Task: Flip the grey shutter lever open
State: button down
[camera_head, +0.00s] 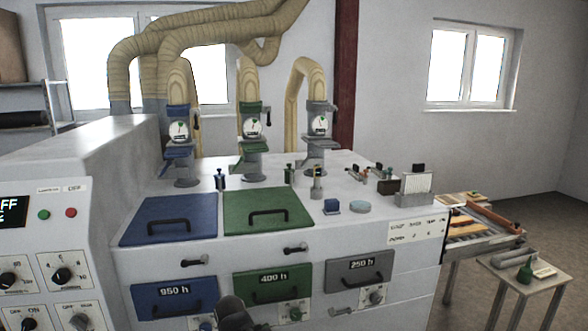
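Three duct columns with dials stand on the machine top: a blue one (180,140) at left, a green one (251,135) in the middle and a grey one (319,135) at right. A small dark lever (333,114) sits on the right side of the grey column, pointing roughly up and down. Whether it is the shutter lever, and its exact setting, I cannot tell. A dark rounded shape at the bottom centre looks like my gripper (235,314). It is well below and left of the grey column, its fingers too unclear to read.
Blue (170,218) and green (268,212) lids with handles lie shut on top. Below are blue, green and grey (358,272) front panels; a grey handle (342,311) is under the grey one. Small items stand on the top. A side table (522,280) is at right.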

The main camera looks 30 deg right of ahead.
aim_at(333, 314)
jog(key=u, duration=0.5)
jog(key=k, duration=0.15)
jog(key=u, duration=3)
jog(key=k, duration=2.3)
jog(key=z, duration=1.5)
jog(key=i, duration=1)
jog(key=u, duration=0.35)
